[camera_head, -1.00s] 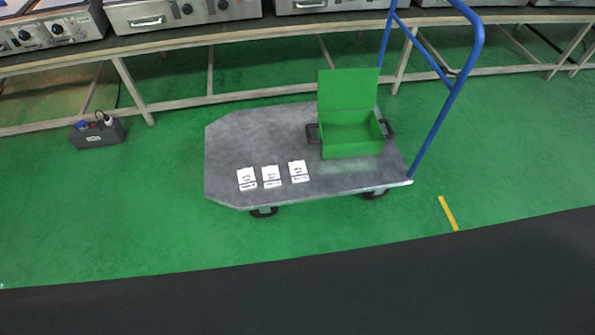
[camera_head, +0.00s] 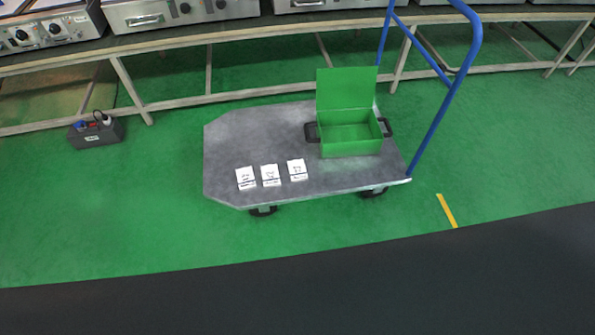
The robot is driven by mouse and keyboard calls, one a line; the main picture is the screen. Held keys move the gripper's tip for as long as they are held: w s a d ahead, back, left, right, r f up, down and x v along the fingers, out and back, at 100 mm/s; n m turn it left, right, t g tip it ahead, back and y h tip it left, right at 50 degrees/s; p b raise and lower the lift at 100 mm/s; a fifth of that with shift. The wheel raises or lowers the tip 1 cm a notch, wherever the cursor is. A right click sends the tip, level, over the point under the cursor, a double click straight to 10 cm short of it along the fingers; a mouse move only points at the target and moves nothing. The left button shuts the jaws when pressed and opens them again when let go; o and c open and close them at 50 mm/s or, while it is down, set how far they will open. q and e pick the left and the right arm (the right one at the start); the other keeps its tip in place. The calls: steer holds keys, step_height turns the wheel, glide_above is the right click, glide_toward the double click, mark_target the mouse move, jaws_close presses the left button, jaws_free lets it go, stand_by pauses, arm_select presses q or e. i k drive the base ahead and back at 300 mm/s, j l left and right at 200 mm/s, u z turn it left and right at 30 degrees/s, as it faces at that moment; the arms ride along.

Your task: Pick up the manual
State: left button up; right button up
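Three small white booklets or cards with dark print lie in a row on the grey cart platform, near its front edge: a left one (camera_head: 246,178), a middle one (camera_head: 271,175) and a right one (camera_head: 297,169). Their print is too small to read, so I cannot tell which is the manual. An open green box (camera_head: 350,140) with its lid raised stands on the right part of the grey cart (camera_head: 235,140). Neither of my grippers shows in this view.
The cart has a blue handle (camera_head: 437,116) on its right. Behind it runs a long workbench (camera_head: 225,31) with steel appliances (camera_head: 180,10). A dark power box (camera_head: 96,133) sits on the green floor at left. A yellow floor strip (camera_head: 447,210) lies at right.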

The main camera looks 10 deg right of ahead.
mark_target(296, 169)
steer(key=i+l+z, duration=0.2)
steer(key=i+z, duration=0.3)
steer(key=i, duration=0.2)
steer(key=i+z, duration=0.5)
steer(key=i, duration=0.15)
